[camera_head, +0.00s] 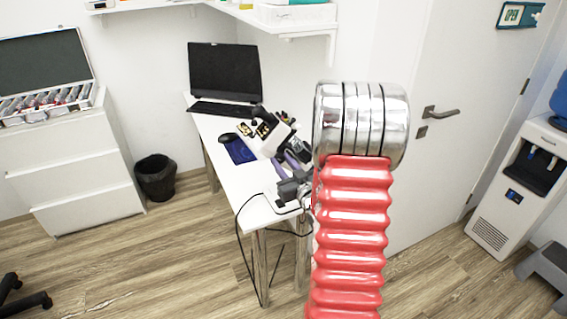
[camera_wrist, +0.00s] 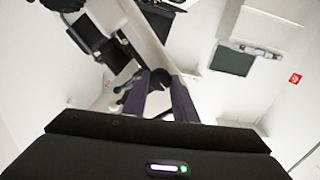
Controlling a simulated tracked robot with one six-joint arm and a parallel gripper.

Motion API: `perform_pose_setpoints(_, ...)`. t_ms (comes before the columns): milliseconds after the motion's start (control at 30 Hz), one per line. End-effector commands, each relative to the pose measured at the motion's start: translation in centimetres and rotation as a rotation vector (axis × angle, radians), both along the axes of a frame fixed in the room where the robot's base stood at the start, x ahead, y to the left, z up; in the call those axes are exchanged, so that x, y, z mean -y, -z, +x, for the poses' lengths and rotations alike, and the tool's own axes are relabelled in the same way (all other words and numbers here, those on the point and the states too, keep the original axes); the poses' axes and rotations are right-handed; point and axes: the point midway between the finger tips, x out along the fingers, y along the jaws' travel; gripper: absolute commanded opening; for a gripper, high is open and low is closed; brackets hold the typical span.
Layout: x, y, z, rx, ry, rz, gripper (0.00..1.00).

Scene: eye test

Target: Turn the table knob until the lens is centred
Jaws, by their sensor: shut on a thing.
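A white and black microscope (camera_head: 271,142) stands on the white table (camera_head: 222,125). It fills the upper left of the wrist view, where its pale arm (camera_wrist: 143,30) runs down to a dark round knob (camera_wrist: 161,78). My gripper (camera_wrist: 160,82) has two purple-grey fingers, one on each side of this knob, shut on it. In the head view my gripper (camera_head: 283,158) reaches the near side of the microscope, and the knob cannot be made out there. Whether the lens is centred cannot be told.
An open laptop (camera_head: 225,72) stands at the table's back. A dark blue mat (camera_head: 238,150) lies left of the microscope. A black bin (camera_head: 155,178) and white drawers (camera_head: 75,165) are at left. A door (camera_head: 425,150) and water dispenser (camera_head: 515,185) are at right.

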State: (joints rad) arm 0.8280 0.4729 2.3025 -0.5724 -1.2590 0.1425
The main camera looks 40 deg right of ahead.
Motion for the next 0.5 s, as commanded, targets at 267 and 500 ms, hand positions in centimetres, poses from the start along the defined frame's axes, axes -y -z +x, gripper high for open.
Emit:
perform_pose_setpoints(267, 0.06, 0.01, -0.03, 0.036, 0.001, 0.122, 0.03)
perform_pose_setpoints(500, 0.05, 0.0, -0.03, 0.04, 0.001, 0.136, 0.03)
